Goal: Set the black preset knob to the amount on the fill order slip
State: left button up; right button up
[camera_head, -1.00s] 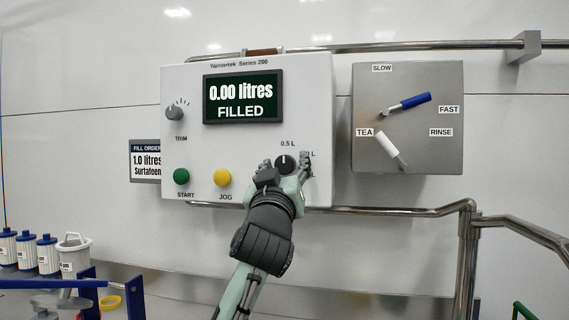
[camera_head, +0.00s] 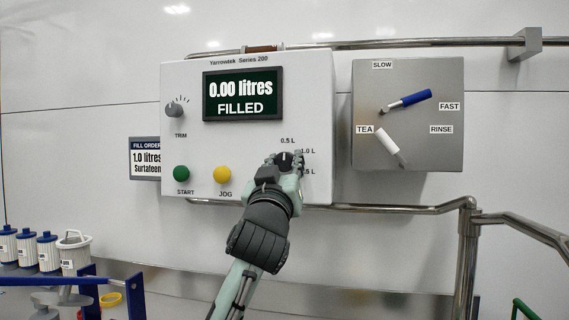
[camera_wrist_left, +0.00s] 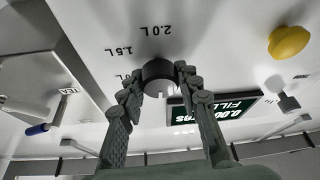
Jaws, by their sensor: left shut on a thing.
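The black preset knob (camera_head: 285,158) sits at the lower right of the white panel, with 0.5 L, 1.0 L and 1.5 L labels around it. Its pale mark points roughly up, towards 0.5 L. The knob also shows in the left wrist view (camera_wrist_left: 158,72), upside down, near a 2.0 L label. My left gripper (camera_head: 284,163) is shut on the knob, one finger on each side; its fingers also show in the left wrist view (camera_wrist_left: 158,84). The fill order slip (camera_head: 146,160) reads 1.0 litres, its right edge hidden behind the panel. My right gripper is not in view.
The panel display (camera_head: 242,97) reads 0.00 litres, FILLED. A green START button (camera_head: 181,174), a yellow JOG button (camera_head: 222,174) and a TRIM knob (camera_head: 175,110) are to the left. A grey box (camera_head: 440,100) with blue and white levers stands right. A steel rail (camera_head: 400,209) runs below.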

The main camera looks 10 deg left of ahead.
pick_arm(q)
jog(key=m+h, duration=0.2)
jog(key=m, duration=0.2)
jog(key=m+h, duration=0.2)
jog(key=m, duration=0.2)
jog(key=shift+a, duration=0.1)
jog(key=m+g+h, duration=0.1)
jog(key=m, duration=0.2)
jog(key=m+g+h, duration=0.1)
jog(key=m+h, duration=0.1)
jog(key=m, duration=0.2)
jog(key=shift+m+h, duration=0.4)
jog(key=shift+m, duration=0.1)
jog(key=o, duration=1.2)
jog(key=shift+c, duration=0.2)
jog(key=v, duration=1.2)
jog(key=shift+r, duration=0.1)
jog(key=shift+s, duration=0.1)
